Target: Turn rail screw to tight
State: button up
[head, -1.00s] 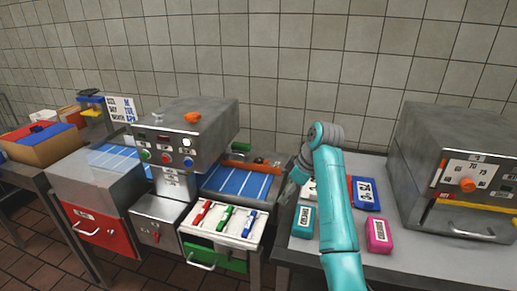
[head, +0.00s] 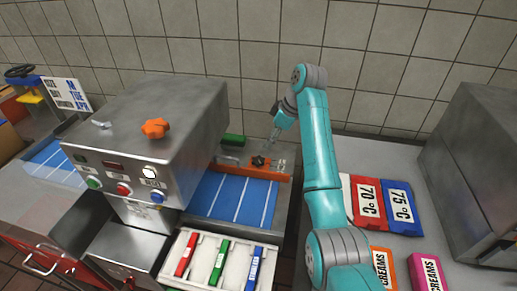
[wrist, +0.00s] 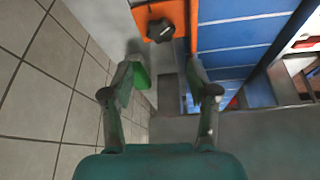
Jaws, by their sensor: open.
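The rail screw (head: 260,162) is a small black knob on the orange rail (head: 232,167) across the far side of the blue belt. In the wrist view the knob (wrist: 160,30) sits on the orange rail (wrist: 172,10) near the top. My gripper (head: 273,137) is behind and right of the knob in the head view, its tips partly unclear there. In the wrist view my gripper (wrist: 163,73) is open and empty. Its fingers are apart, and the knob lies beyond the tips, roughly between their lines. I see no contact.
A green block (head: 232,140) lies behind the rail; it shows by the left finger in the wrist view (wrist: 141,76). The steel machine (head: 150,125) with an orange knob (head: 155,128) stands left. The tiled wall is close behind. Packets (head: 400,205) lie on the right table.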

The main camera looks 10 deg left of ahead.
aim_at(259, 160)
jog(key=x, duration=1)
jog(key=shift+f, duration=0.2)
jog(key=c, duration=0.9)
